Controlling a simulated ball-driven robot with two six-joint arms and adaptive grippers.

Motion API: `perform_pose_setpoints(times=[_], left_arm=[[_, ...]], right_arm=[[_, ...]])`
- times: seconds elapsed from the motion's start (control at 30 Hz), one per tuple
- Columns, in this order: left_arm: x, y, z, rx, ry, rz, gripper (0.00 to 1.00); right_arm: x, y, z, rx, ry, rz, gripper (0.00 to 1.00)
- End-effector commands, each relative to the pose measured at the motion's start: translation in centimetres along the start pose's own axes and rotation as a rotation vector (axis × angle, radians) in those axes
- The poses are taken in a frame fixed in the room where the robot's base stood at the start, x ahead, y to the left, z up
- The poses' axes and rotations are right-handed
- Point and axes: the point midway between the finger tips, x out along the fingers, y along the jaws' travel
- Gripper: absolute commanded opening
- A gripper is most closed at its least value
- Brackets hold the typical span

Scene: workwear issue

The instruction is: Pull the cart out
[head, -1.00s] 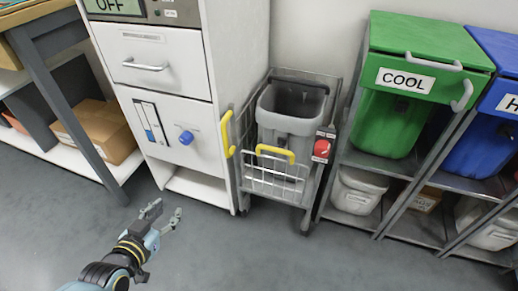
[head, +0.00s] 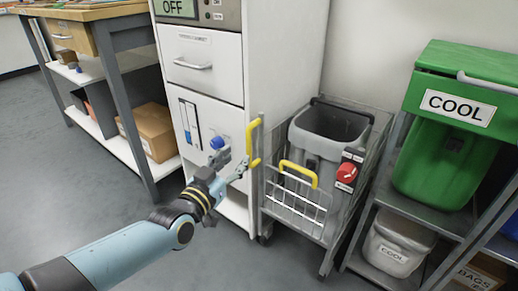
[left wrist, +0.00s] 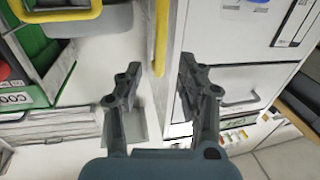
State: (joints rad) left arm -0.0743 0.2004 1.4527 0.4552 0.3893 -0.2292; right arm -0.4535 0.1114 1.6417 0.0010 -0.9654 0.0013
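The cart (head: 296,210) is a grey wire-fronted trolley standing between the white cabinet and the shelf rack. It carries a grey bin (head: 327,137) and a red knob (head: 346,172). A yellow upright handle (head: 253,143) is at its left front edge, and a yellow loop handle (head: 298,173) is at its front. My left gripper (head: 236,163) is open and empty, just left of the upright handle. In the left wrist view, the yellow upright handle (left wrist: 161,35) shows between the open fingers (left wrist: 160,68); I cannot tell its depth between them. My right gripper is not in view.
The white cabinet (head: 232,90) with a blue knob (head: 217,142) stands close left of the cart. The shelf rack (head: 425,213) with a green COOL bin (head: 445,145) stands close right. The grey floor (head: 235,265) in front is clear.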

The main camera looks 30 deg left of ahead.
Motion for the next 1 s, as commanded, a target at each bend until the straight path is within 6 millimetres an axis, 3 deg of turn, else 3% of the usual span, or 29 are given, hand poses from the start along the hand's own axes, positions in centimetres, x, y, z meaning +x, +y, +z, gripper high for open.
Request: perform_pose_setpoints(times=[0.1,0.3,0.4,0.8,1.0], left_arm=[[2.5,0.0,0.3,-0.001,0.001,0.0,0.38],[5.6,0.0,0.3,0.0,-0.002,0.0,0.38],[6.9,0.0,0.3,0.0,-0.002,0.0,0.38],[7.9,0.0,0.1,0.0,-0.002,0.001,0.38],[7.9,0.0,0.1,0.0,-0.002,0.001,0.13]], right_arm=[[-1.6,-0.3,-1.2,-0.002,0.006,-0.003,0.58],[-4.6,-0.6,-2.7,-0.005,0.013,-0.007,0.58],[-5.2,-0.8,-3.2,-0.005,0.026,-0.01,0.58],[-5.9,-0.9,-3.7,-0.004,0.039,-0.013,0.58],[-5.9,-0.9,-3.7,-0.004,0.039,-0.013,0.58]])
